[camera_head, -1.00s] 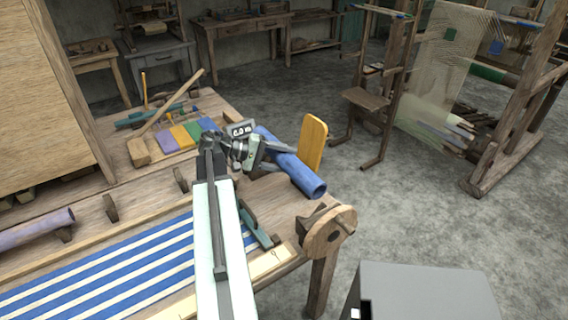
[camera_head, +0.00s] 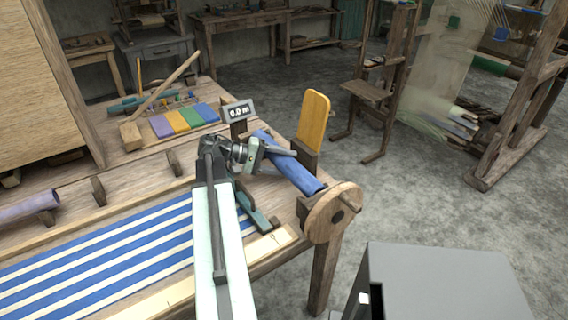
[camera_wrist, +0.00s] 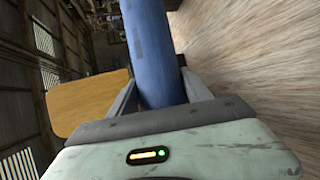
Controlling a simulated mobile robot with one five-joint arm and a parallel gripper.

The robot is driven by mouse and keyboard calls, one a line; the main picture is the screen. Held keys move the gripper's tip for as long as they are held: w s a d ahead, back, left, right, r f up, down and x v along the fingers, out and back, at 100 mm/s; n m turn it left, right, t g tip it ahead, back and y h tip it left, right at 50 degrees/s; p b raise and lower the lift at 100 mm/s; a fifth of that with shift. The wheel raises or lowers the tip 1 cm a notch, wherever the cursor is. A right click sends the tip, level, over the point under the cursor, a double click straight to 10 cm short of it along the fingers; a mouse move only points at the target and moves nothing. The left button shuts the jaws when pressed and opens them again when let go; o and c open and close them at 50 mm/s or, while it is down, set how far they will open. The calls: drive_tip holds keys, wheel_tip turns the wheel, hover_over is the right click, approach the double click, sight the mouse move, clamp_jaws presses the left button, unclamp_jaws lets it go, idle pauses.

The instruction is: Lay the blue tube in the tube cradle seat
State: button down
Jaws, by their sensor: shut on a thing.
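The blue tube (camera_head: 300,178) is held by my gripper (camera_head: 280,150) over the right end of the wooden bench. It slants from back left to front right, its near end beside the round wooden wheel (camera_head: 332,211). In the wrist view, the blue tube (camera_wrist: 152,45) runs between my two fingers (camera_wrist: 157,85), which are shut on it. I cannot clearly make out the tube cradle seat; the tube and my arm cover part of that bench end. I cannot tell whether the tube touches wood below.
A yellow paddle-shaped board (camera_head: 313,118) stands upright behind the tube. A display sign reading 0.0 m (camera_head: 239,112) is at its back left. A teal piece (camera_head: 258,210) lies beside my arm. Striped cloth (camera_head: 100,250) and a purple tube (camera_head: 28,207) are left. A grey box (camera_head: 440,285) is front right.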

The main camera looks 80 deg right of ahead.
drive_tip(key=shift+f, duration=0.2)
drive_tip(key=shift+c, duration=2)
unclamp_jaws()
drive_tip(key=p+v, duration=0.2)
drive_tip(key=v, duration=0.5)
drive_tip(key=shift+w+r, duration=0.1)
drive_tip(key=shift+w, duration=0.2)
